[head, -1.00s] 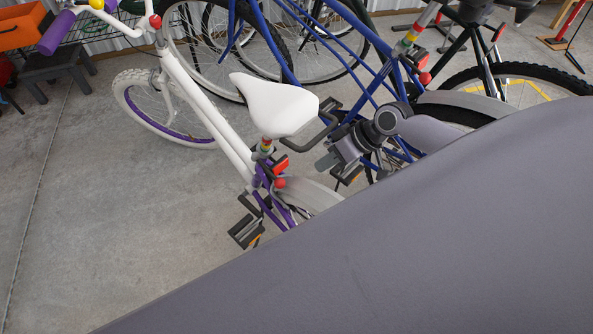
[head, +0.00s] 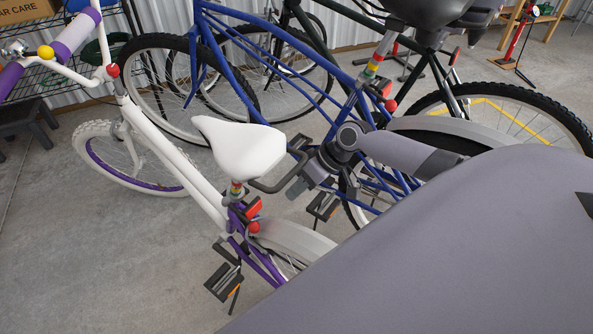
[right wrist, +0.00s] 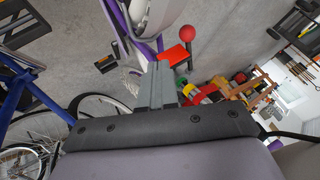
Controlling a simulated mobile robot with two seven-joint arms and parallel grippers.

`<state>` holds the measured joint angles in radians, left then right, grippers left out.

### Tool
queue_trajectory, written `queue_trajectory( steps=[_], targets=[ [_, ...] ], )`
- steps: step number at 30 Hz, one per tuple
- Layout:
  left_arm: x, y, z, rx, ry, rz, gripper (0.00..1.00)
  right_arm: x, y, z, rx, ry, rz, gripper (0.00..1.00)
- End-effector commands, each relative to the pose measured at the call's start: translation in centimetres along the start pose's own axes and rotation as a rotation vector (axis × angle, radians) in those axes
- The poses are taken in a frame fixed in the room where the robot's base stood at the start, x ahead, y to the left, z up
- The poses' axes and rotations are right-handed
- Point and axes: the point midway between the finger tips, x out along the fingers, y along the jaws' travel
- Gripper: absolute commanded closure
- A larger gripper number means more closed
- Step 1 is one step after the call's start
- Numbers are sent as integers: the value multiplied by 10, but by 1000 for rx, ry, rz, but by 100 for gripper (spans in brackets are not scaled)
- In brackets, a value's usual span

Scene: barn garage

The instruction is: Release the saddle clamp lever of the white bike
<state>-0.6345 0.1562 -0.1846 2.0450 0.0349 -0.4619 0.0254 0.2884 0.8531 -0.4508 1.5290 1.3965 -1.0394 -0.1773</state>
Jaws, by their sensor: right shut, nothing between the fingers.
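The white bike (head: 155,139) stands at left centre in the head view, with a white saddle (head: 240,148). Under the saddle is the red saddle clamp lever (head: 253,208) with a red ball at its end. The lever (right wrist: 177,54) and its ball also show in the right wrist view, just beyond the fingertips and a little to the right. My right gripper (head: 297,188) is to the right of the lever, a short gap away. In the right wrist view its fingers (right wrist: 158,68) are shut together and empty. I cannot tell whether the fingertips touch the clamp. My left gripper is out of view.
A blue bike (head: 300,68) stands close behind and to the right, with its own red clamp lever (head: 383,90). A wire shelf (head: 40,85) and a dark stool (head: 22,125) are at far left. The concrete floor (head: 90,260) at front left is clear.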

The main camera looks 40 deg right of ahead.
Motion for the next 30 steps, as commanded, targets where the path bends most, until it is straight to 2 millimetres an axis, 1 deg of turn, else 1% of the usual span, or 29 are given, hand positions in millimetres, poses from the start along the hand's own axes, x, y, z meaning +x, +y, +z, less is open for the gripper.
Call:
queue_trajectory(
  steps=[1, 3, 7, 9, 12, 18, 30],
  targets=[
    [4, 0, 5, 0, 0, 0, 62, 15, 0, 0, 0, 1, -3, 100],
    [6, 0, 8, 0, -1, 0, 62, 31, 0, 0, 1, 3, -3, 100],
    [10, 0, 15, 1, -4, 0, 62, 58, 0, 0, 0, 2, -2, 100],
    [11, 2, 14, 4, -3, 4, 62, 70, -2, 0, -3, 1, -1, 100],
    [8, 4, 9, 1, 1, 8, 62, 77, -16, 0, -3, 1, -1, 100],
    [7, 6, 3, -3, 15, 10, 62, 88, -28, 1, -2, 1, 0, 100],
    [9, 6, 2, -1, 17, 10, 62, 90, -30, 1, 0, 1, 1, 100]
  ],
)
